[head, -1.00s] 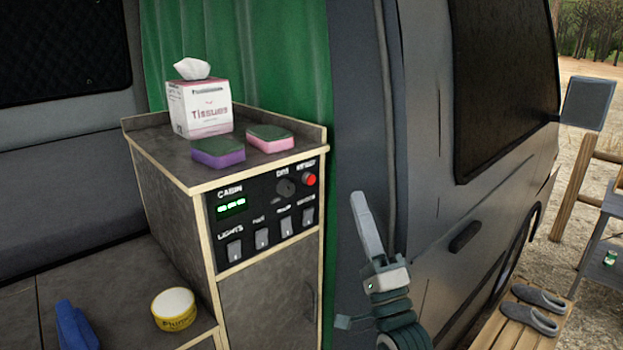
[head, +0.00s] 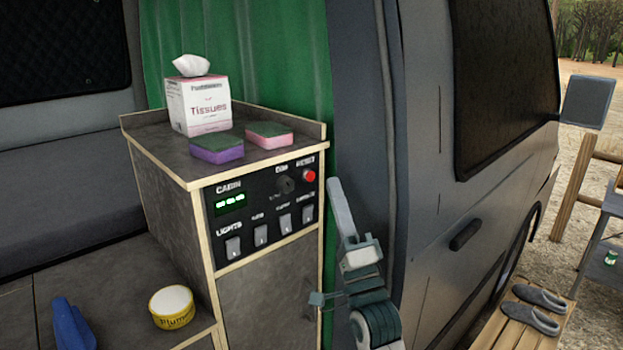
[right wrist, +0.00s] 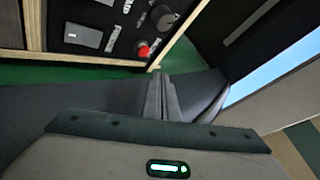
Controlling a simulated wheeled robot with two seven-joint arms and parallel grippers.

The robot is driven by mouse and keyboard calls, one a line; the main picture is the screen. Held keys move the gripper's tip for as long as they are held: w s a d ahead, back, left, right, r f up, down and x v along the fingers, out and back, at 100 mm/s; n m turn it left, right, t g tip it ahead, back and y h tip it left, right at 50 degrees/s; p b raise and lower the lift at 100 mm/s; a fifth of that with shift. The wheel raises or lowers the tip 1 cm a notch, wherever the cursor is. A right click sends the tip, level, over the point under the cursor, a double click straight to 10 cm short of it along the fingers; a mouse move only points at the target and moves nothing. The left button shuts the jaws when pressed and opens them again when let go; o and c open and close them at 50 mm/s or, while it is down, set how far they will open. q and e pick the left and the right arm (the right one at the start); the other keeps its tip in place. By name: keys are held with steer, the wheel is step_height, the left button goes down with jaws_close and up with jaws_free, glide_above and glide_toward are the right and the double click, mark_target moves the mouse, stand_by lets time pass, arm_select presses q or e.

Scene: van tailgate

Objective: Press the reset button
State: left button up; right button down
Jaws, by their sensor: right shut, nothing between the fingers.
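The red reset button (head: 309,176) sits at the upper right corner of the black control panel (head: 262,228), under the label "RESET". It also shows in the right wrist view (right wrist: 143,50), beside the dark round knob (right wrist: 162,16). My right gripper (head: 334,182) is shut and empty, its fingers pointing up. In the head view it is just right of the panel's edge, close to the button and apart from it in the picture. In the right wrist view the closed fingers (right wrist: 158,80) end below and right of the button. My left gripper is not in view.
The cabinet top (head: 160,140) holds a tissue box (head: 200,106), a purple sponge (head: 216,149) and a pink sponge (head: 268,134). Several switches (head: 260,235) line the panel's lower row. A yellow tub (head: 172,308) is at lower left. The van door (head: 470,215) stands to the right.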

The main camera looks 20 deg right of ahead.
steer(key=shift+w+a, duration=0.25)
steer(key=shift+w, duration=0.45)
steer(key=shift+w+a, duration=0.25)
steer(key=shift+w, duration=0.45)
steer(key=shift+w+a, duration=0.25)
steer(key=shift+w, duration=0.6)
stand_by(2.1)
steer(key=shift+s, duration=0.15)
steer(key=shift+s+d+p, duration=0.3)
steer(key=shift+s+p, duration=0.1)
steer(key=shift+s, duration=0.35)
steer(key=shift+s, duration=0.1)
steer(key=shift+s+d+p, duration=0.25)
steer(key=shift+s+d, duration=0.05)
steer(key=shift+s, duration=0.45)
steer(key=shift+s+d+p, duration=0.2)
steer(key=shift+s+d, duration=0.05)
steer(key=shift+s, duration=0.55)
steer(key=shift+s+d+p, duration=0.25)
steer(key=shift+s+d, duration=0.05)
steer(key=shift+s, duration=0.45)
steer(key=shift+f, duration=0.1)
